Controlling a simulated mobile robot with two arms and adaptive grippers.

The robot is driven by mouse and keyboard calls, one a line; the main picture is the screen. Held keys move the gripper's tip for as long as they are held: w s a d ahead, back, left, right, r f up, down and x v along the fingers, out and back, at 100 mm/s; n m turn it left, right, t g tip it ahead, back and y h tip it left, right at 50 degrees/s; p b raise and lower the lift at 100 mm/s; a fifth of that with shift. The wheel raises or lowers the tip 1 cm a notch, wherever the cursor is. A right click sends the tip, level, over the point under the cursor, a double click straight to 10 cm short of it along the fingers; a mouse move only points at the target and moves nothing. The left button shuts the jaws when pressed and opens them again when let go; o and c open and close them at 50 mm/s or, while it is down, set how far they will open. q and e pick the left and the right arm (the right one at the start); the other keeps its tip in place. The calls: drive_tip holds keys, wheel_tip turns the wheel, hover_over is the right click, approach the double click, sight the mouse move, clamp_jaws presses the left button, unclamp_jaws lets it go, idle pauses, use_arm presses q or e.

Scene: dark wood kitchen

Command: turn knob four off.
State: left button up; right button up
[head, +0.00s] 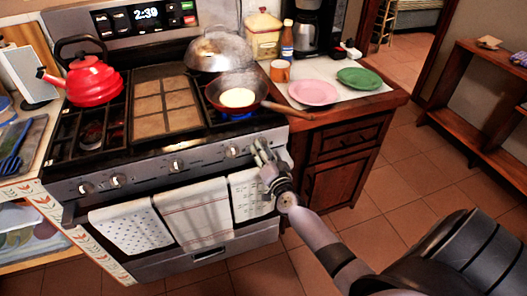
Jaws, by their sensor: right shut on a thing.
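The silver stove's front panel (145,176) carries several round knobs in a row. One knob (85,187) is at the far left, and another (232,151) is just left of my right gripper. My right gripper (263,150) is at the panel's right end, shut on the rightmost knob, which its fingers mostly hide. A blue flame (236,117) burns under a frying pan (217,88) on the right front burner. A pale yellow round food (238,98) lies in the pan. My left gripper is not in view.
The pan's wooden handle (289,110) juts right over the counter edge. A red kettle (93,82) and a domed lid (221,52) stand on the stove. Towels (197,215) hang from the oven handle. Plates (313,92) are on the right counter. The tiled floor (400,175) at right is clear.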

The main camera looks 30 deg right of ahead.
drive_tip(key=m, duration=0.5)
drive_tip(key=shift+a+m+b, duration=0.1)
drive_tip(key=shift+m+b, duration=0.2)
drive_tip(key=shift+b, duration=0.1)
drive_tip(key=shift+r+m+b, duration=0.15)
drive_tip(key=shift+m+b, duration=0.15)
drive_tip(key=shift+m, duration=1.8)
drive_tip(key=o, duration=1.1)
drive_tip(key=shift+o, duration=0.2)
drive_tip(key=v, duration=1.2)
